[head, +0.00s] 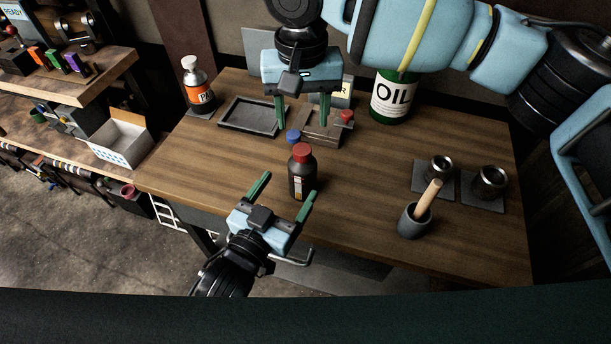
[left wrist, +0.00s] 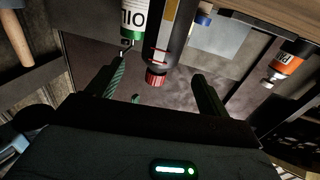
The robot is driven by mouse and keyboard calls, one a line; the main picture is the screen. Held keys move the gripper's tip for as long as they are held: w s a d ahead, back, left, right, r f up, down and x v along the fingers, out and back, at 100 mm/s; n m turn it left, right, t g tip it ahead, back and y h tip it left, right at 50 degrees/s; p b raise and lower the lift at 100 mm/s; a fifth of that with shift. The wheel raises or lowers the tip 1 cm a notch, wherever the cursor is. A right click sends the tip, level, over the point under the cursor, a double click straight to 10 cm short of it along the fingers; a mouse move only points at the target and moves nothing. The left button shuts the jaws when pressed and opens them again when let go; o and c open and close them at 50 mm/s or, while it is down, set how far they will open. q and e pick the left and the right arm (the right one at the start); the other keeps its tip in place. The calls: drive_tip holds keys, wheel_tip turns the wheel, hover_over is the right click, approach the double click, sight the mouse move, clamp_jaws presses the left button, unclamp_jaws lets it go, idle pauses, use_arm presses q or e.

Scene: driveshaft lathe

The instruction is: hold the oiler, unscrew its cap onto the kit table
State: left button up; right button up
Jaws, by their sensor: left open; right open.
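The oiler (head: 301,184) is a dark bottle with a pale label and a red cap (head: 301,153), standing upright on the wooden kit table (head: 235,160). My left gripper (head: 288,188) is open and empty at the table's front edge, its green fingers pointing toward the oiler. In the left wrist view the oiler (left wrist: 170,40) appears upside down, with its red cap (left wrist: 156,78) between the finger directions; contact does not show. My right gripper (head: 302,124) is open and empty, pointing down over the table behind the oiler.
A blue-topped item (head: 293,136) stands behind the oiler. A dark tray (head: 252,115), a large OIL container (head: 391,98) and an orange-labelled bottle (head: 198,88) stand farther back. A grey cup with a wooden handle (head: 413,222) and two dark metal cups (head: 489,181) are at right.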

sight(303, 164)
use_arm(q)
drive_tip(key=shift+w, duration=0.3)
use_arm(e)
drive_tip(key=shift+a, duration=0.1)
use_arm(q)
drive_tip(key=x, duration=0.7)
drive_tip(key=shift+w+d, duration=0.1)
drive_tip(key=shift+d, duration=0.05)
clamp_jaws()
use_arm(e)
drive_tip(key=m, duration=0.9)
drive_tip(key=shift+f, duration=0.1)
